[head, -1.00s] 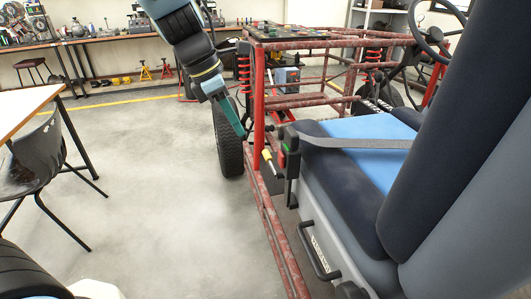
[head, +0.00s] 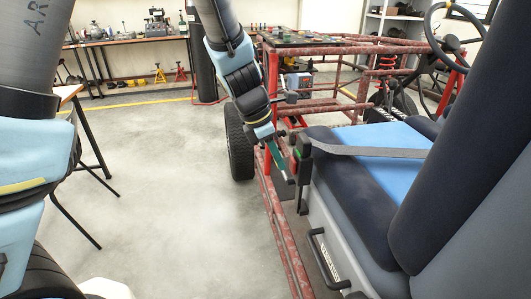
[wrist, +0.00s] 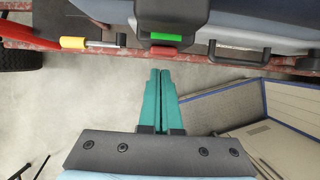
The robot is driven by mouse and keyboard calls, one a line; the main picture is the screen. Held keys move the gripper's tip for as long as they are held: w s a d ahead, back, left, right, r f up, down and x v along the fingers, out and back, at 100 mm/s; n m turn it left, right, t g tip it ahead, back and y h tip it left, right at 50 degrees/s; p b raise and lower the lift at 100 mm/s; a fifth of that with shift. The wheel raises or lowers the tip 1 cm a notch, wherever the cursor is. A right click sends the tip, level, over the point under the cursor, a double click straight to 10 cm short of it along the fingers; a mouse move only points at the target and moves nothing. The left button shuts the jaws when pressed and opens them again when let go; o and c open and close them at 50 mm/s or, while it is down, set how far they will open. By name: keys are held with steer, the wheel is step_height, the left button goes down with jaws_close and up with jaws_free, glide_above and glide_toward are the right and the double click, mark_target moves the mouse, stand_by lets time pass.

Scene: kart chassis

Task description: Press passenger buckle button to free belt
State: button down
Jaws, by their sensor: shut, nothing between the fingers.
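The passenger buckle is a black block (head: 303,145) on the near side of the seat; it also shows at the top of the wrist view (wrist: 172,18). Its face has a green strip (wrist: 165,37) and a red button (wrist: 165,51) below it. The grey belt (head: 375,152) runs from the buckle across the blue and black seat (head: 345,185). My gripper (wrist: 160,70) has teal fingers pressed together and empty. In the wrist view the fingertips point at the red button, just short of it in the picture. In the head view they (head: 290,181) are beside the buckle's lower part. Contact cannot be told.
The red chassis frame (head: 275,230) runs along the seat's near side. A yellow-handled tool (wrist: 72,43) lies by the rail, left of the buckle in the wrist view. A black side handle (head: 322,262) sticks out below the seat.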

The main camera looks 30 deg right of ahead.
steer(key=shift+s+d, duration=0.15)
steer(key=shift+d, duration=0.25)
